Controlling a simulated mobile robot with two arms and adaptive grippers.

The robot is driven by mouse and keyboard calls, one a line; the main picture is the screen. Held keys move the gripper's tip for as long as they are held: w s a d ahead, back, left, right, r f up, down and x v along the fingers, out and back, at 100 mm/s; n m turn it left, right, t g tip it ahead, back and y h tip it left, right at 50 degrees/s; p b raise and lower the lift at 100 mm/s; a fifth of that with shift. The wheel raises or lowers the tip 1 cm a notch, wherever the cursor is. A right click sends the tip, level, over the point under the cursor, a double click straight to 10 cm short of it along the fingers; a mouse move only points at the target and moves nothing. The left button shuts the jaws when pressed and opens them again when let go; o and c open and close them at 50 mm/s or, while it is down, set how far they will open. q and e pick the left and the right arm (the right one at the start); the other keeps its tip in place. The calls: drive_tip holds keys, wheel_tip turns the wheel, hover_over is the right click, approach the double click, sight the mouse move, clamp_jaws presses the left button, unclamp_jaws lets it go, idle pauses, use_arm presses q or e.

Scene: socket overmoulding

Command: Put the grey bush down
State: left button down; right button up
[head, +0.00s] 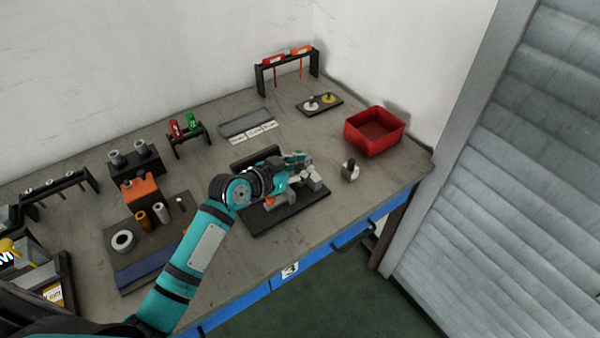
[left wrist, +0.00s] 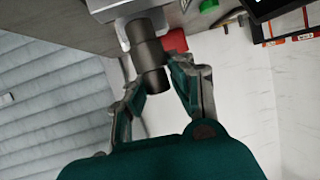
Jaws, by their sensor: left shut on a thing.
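The grey bush (left wrist: 152,62), a dark grey stepped cylinder, is between the fingertips of my left gripper (left wrist: 158,84) in the left wrist view. The gripper is shut on it. The bush's far end meets or overlaps a light grey block (left wrist: 105,8); I cannot tell whether it touches. In the head view my left gripper (head: 302,166) is over the dark fixture plate (head: 290,214), beside grey blocks of the fixture. The bush cannot be made out clearly there, as the gripper and fixture crowd it. My right gripper is not in view.
A small grey part with a dark top (head: 349,171) stands right of the fixture, near a red bin (head: 374,132). A small plate (head: 320,105) with two round pieces lies behind. A mat (head: 145,268) with several rings and cylinders is at left.

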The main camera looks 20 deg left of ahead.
use_arm(q)
drive_tip(key=shift+w+a+f, duration=0.1)
drive_tip(key=shift+w+f, duration=0.2)
drive_tip(key=shift+f, duration=0.15)
wheel_tip(320, 180, down, 2)
drive_tip(key=shift+f, duration=0.3)
drive_tip(key=c, duration=1.6)
unclamp_jaws()
drive_tip(key=shift+f, duration=0.2)
drive_tip(key=shift+c, duration=0.2)
drive_tip(key=shift+o, duration=0.9)
drive_tip(key=shift+s, duration=0.1)
drive_tip(key=shift+r, duration=0.25)
drive_tip(key=v, duration=1.2)
drive_tip(key=shift+b, duration=0.45)
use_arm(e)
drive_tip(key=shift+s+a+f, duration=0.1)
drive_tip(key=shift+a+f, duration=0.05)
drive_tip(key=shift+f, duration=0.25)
